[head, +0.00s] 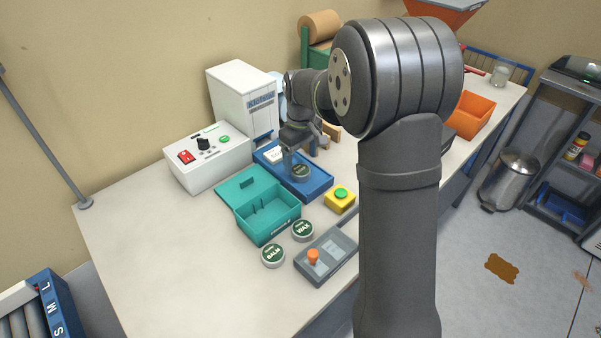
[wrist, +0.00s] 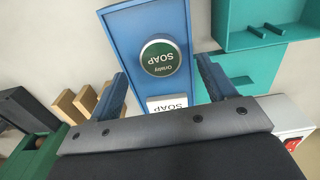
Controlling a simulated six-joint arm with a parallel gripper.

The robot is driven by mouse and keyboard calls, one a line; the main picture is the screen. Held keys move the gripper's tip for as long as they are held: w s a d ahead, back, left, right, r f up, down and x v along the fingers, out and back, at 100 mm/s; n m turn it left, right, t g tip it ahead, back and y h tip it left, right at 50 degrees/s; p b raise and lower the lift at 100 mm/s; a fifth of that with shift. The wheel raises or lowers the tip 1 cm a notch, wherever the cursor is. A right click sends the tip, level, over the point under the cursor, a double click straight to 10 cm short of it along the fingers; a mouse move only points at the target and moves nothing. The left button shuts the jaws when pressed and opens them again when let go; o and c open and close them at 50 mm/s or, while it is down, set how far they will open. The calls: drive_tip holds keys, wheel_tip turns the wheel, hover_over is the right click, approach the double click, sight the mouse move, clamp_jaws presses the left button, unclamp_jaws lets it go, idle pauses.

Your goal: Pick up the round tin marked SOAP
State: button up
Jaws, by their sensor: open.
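The round tin marked SOAP (wrist: 160,58) has a dark green lid and a silver rim. It lies in a blue tray (wrist: 118,22) in the wrist view, beside a white card (wrist: 166,104) that also reads SOAP. In the head view the tin (head: 300,172) shows in the blue tray (head: 318,186), just below my gripper (head: 300,150). In the wrist view my gripper (wrist: 160,78) is open, with one finger on each side of the tin's column and the tin a little ahead of the fingertips. The fingers do not appear to touch it.
A teal open box (head: 265,228) stands left of the tray. Tins marked WAX (head: 303,230) and BALM (head: 273,255) lie in front. A yellow block with a green button (head: 341,196) is close to the tray. A white control box (head: 208,155) stands behind. The table's left front is clear.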

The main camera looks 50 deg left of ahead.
sight(300, 169)
wheel_tip(300, 169, down, 4)
drive_tip(key=shift+r, duration=0.15)
drive_tip(key=c, duration=1.1)
drive_tip(key=shift+a+r, duration=0.1)
drive_tip(key=shift+r, duration=0.05)
